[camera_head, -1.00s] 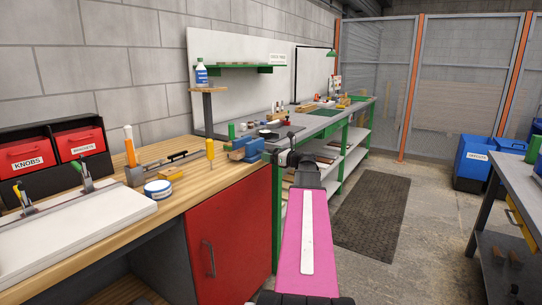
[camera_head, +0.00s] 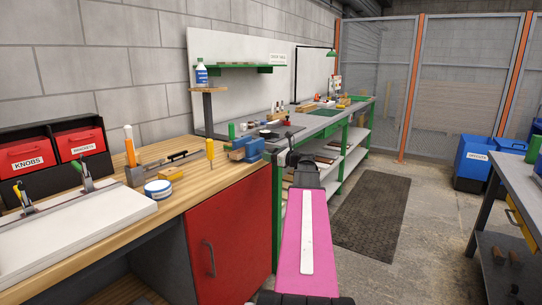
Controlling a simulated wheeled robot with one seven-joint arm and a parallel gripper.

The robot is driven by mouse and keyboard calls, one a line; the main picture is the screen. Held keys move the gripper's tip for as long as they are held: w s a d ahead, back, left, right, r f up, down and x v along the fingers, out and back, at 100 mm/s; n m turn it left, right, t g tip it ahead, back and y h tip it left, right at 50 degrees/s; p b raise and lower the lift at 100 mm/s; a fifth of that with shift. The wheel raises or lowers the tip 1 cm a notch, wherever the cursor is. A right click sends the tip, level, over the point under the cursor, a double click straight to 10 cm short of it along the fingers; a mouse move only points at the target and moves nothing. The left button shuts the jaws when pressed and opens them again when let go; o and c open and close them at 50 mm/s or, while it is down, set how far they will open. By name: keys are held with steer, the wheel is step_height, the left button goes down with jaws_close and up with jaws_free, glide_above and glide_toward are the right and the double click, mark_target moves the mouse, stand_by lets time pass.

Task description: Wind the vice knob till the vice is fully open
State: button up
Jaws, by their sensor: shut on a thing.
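The blue vice (camera_head: 244,149) is fixed at the right end of the wooden bench, above the red cabinet door. My gripper (camera_head: 284,156) is at the right side of the vice, at the end of my pink arm. It is shut on the vice knob, which is small and mostly hidden by the dark fingers. I cannot make out the gap between the vice jaws from here.
A yellow-handled screwdriver (camera_head: 210,151) stands upright just left of the vice. A blue and white tin (camera_head: 158,189) and a yellow block (camera_head: 171,174) lie farther left. A grey workbench (camera_head: 324,124) stands behind.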

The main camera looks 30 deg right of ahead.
steer(key=n, duration=1.1)
steer(key=shift+d, duration=0.1)
steer(key=shift+n, duration=0.3)
stand_by(0.3)
steer(key=o, duration=0.9)
steer(key=v, duration=1)
steer(key=shift+s+d, duration=0.25)
steer(key=shift+s, duration=0.05)
steer(key=shift+s, duration=0.1)
